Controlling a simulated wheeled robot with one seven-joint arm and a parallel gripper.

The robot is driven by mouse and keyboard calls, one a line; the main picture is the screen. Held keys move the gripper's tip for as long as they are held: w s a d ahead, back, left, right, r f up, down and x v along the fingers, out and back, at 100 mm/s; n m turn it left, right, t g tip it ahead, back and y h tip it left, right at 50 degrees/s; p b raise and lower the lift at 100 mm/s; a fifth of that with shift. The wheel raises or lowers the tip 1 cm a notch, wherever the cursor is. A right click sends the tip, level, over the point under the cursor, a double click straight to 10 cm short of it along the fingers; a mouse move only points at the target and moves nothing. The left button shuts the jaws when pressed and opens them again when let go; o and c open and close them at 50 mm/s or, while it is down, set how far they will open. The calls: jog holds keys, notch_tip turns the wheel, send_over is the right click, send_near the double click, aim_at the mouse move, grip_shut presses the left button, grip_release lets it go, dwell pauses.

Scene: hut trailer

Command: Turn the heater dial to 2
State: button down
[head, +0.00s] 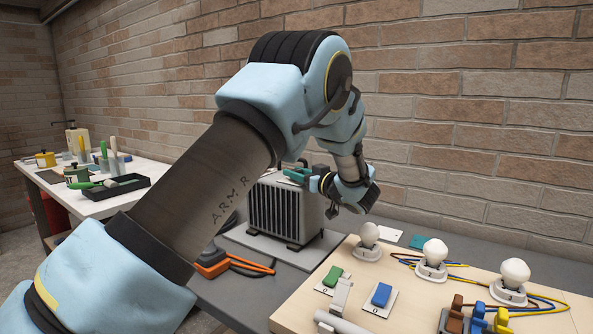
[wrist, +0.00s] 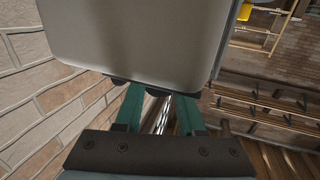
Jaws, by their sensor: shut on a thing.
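The heater (head: 312,214) is a light grey box with a dark finned front, standing on the grey bench in the head view. Its smooth pale casing (wrist: 140,40) fills the upper part of the wrist view. My gripper (head: 294,174) reaches from the right to the heater's top. In the wrist view its teal fingers (wrist: 157,90) stand a little apart, with dark tips at the casing's edge. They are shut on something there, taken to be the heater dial. The dial, its marks and its setting are hidden in both views.
A pale wooden board (head: 455,270) with bulbs, coloured switches and wires lies at right. An orange-handled tool (head: 212,265) lies left of the heater. A white table (head: 110,200) with pots and a black tray stands at left. A brick wall rises behind.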

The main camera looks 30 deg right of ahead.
jog(key=shift+w+r+n+y, duration=0.1)
jog(key=shift+n+y, duration=0.2)
jog(key=shift+y, duration=0.2)
jog(key=c, duration=0.5)
grip_release()
jog(key=b+v, duration=0.3)
jog(key=v, duration=0.8)
